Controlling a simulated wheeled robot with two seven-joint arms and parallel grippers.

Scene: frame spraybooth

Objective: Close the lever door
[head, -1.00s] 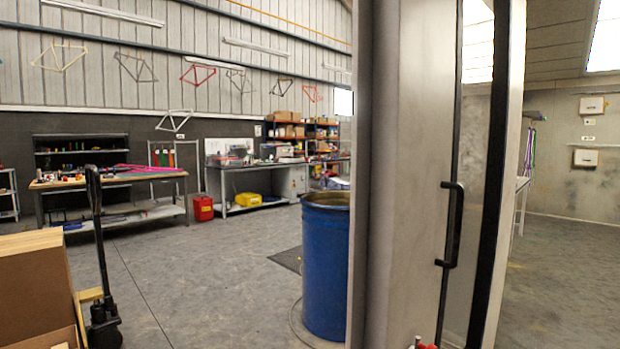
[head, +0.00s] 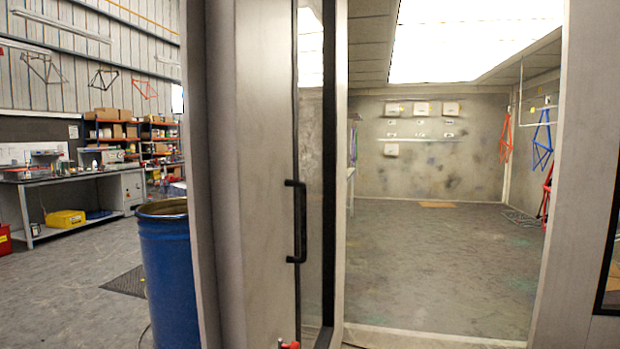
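The door (head: 266,150) of the spray booth is a tall pale metal panel with a narrow glass strip, seen at a steep angle left of the doorway. It stands open, and the booth (head: 440,260) shows through the opening. A black handle (head: 299,222) is fixed upright near the panel's black edge strip. A small red part (head: 289,345) shows at the bottom edge below the handle; I cannot tell what it belongs to. Neither of my grippers can be made out in the head view.
A blue drum (head: 168,270) stands just left of the door. The right door post (head: 575,180) bounds the opening, with a pale sill (head: 430,337) on the floor. A workbench (head: 70,178) is farther left. Bicycle frames (head: 541,145) hang inside the booth, whose floor is mostly clear.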

